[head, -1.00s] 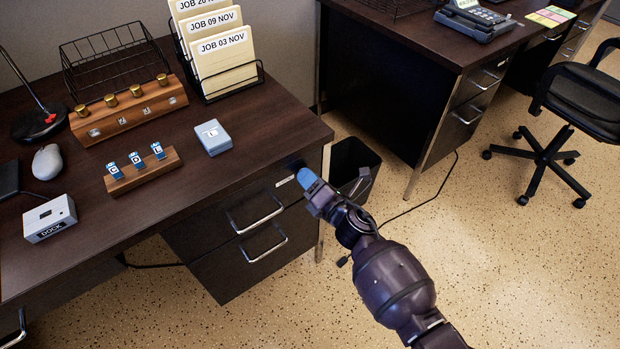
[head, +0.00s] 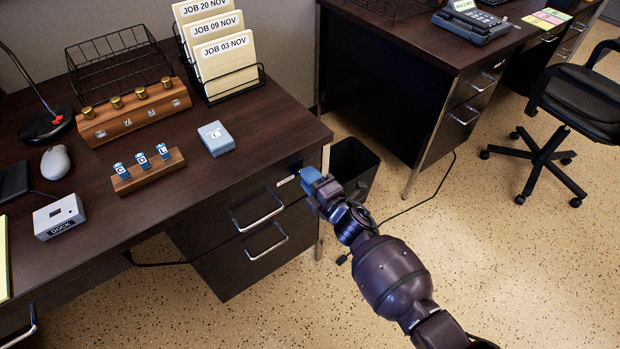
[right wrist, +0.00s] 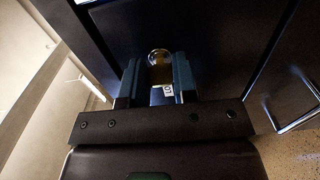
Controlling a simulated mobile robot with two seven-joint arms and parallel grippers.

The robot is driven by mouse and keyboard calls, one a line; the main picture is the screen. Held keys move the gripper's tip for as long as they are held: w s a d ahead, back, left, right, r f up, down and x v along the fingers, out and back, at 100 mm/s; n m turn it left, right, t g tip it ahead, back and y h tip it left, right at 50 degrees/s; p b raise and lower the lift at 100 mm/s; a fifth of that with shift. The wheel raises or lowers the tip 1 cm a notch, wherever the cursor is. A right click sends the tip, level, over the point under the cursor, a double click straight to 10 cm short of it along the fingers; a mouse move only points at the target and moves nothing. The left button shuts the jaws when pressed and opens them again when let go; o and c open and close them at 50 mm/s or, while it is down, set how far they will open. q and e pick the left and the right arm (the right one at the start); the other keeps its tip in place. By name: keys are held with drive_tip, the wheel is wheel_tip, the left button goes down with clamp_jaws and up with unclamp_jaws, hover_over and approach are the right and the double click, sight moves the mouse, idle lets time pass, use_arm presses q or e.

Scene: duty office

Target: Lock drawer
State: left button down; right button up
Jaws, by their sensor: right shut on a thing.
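My right gripper (head: 312,178) is at the upper right corner of the desk's top drawer (head: 240,210), which looks shut. In the right wrist view the gripper (right wrist: 160,78) is shut on a small key-like piece with a white marked tag (right wrist: 167,91). A round brass lock face (right wrist: 159,56) lies just beyond it, between the fingertips. I cannot tell how far the piece sits in the lock. A wooden rack (head: 148,172) on the desk holds blue tagged keys (head: 142,160) upright. My left gripper is out of view.
A blue-grey box (head: 216,138) and a wooden block with brass knobs (head: 135,115) stand on the desk (head: 250,150). A black bin (head: 352,165) stands close behind my right gripper. The drawer handle (head: 258,215) sticks out to its left.

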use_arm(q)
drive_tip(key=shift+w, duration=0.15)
use_arm(e)
drive_tip(key=o, duration=0.9)
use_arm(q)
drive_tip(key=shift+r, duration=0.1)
use_arm(e)
drive_tip(key=shift+s+d, duration=0.1)
use_arm(q)
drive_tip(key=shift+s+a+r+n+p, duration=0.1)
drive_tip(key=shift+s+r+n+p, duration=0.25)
drive_tip(key=shift+p, duration=0.8)
use_arm(e)
drive_tip(key=shift+v, duration=5.25)
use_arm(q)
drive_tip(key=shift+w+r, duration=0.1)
